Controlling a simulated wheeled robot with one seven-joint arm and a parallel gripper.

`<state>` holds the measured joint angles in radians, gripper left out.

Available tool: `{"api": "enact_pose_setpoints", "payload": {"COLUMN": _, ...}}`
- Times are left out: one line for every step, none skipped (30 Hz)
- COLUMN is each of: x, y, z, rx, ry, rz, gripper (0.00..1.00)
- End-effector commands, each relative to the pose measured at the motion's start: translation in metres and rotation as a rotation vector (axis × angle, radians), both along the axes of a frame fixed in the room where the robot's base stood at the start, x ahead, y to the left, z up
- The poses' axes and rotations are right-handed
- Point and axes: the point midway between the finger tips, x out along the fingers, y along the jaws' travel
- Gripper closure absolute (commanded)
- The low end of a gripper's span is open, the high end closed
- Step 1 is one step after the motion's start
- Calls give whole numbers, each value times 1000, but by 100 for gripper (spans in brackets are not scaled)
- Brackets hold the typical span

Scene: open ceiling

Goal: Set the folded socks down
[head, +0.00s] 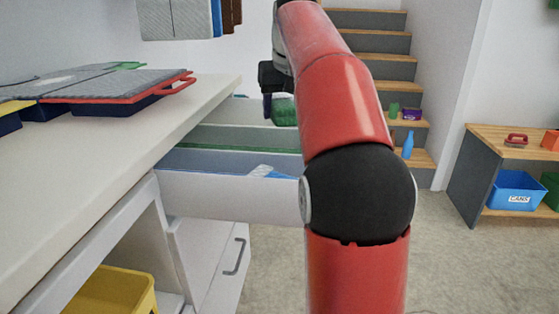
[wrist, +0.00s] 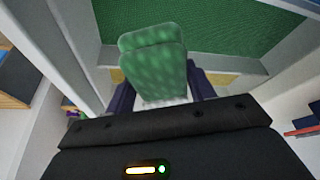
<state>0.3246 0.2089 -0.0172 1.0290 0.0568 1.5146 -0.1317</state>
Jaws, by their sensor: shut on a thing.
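The folded socks (wrist: 152,58) are a green, pale-spotted bundle in the wrist view. They also show in the head view (head: 285,110), below my gripper (head: 274,92). My gripper (wrist: 158,92) is shut on the socks, with a dark finger on each side. It holds them over the open drawer area beside the counter. The wrist view shows a green-lined compartment (wrist: 245,28) past the socks and a pale divider. I cannot tell how high the socks are above the bottom. My red arm hides the right part of the drawers in the head view.
An open drawer (head: 230,197) with a blue-lined inside stands nearest, left of my arm. The counter (head: 90,165) bears a red-edged grey case (head: 115,88). A yellow bin (head: 115,290) sits underneath. Stairs (head: 370,75) and a shelf with a blue bin (head: 515,190) are to the right.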

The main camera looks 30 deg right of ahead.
Motion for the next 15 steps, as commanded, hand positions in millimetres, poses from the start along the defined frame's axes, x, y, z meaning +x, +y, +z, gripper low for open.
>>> {"api": "enact_pose_setpoints", "payload": {"x": -1, "y": 0, "z": -19, "rx": 0, "ry": 2, "rz": 0, "gripper": 68}}
{"api": "enact_pose_setpoints", "payload": {"x": -1, "y": 0, "z": -27, "rx": 0, "ry": 2, "rz": 0, "gripper": 68}}
{"api": "enact_pose_setpoints", "payload": {"x": -1, "y": 0, "z": -35, "rx": 0, "ry": 2, "rz": 0, "gripper": 68}}
{"api": "enact_pose_setpoints", "payload": {"x": -1, "y": 0, "z": -41, "rx": 0, "ry": 2, "rz": 0, "gripper": 68}}
{"api": "enact_pose_setpoints", "payload": {"x": -1, "y": 0, "z": -46, "rx": 0, "ry": 1, "rz": 0, "gripper": 68}}
{"api": "enact_pose_setpoints", "payload": {"x": -1, "y": 0, "z": -52, "rx": 0, "ry": 1, "rz": 0, "gripper": 68}}
{"api": "enact_pose_setpoints", "payload": {"x": -1, "y": 0, "z": -55, "rx": 0, "ry": 0, "rz": 0, "gripper": 68}}
{"api": "enact_pose_setpoints", "payload": {"x": 0, "y": 0, "z": -58, "rx": 0, "ry": 1, "rz": 0, "gripper": 68}}
{"api": "enact_pose_setpoints", "payload": {"x": 0, "y": 0, "z": -60, "rx": 0, "ry": 0, "rz": 0, "gripper": 68}}
{"api": "enact_pose_setpoints", "payload": {"x": 0, "y": 0, "z": -62, "rx": 0, "ry": 0, "rz": 0, "gripper": 68}}
{"api": "enact_pose_setpoints", "payload": {"x": 0, "y": 0, "z": -64, "rx": 0, "ry": 0, "rz": 0, "gripper": 68}}
{"api": "enact_pose_setpoints", "payload": {"x": 0, "y": 0, "z": -67, "rx": 0, "ry": 0, "rz": 0, "gripper": 68}}
{"api": "enact_pose_setpoints", "payload": {"x": 0, "y": 0, "z": -71, "rx": 0, "ry": 1, "rz": 0, "gripper": 68}}
{"api": "enact_pose_setpoints", "payload": {"x": 0, "y": 0, "z": -76, "rx": 0, "ry": 1, "rz": 0, "gripper": 68}}
{"api": "enact_pose_setpoints", "payload": {"x": 0, "y": 0, "z": -83, "rx": 0, "ry": 2, "rz": 0, "gripper": 68}}
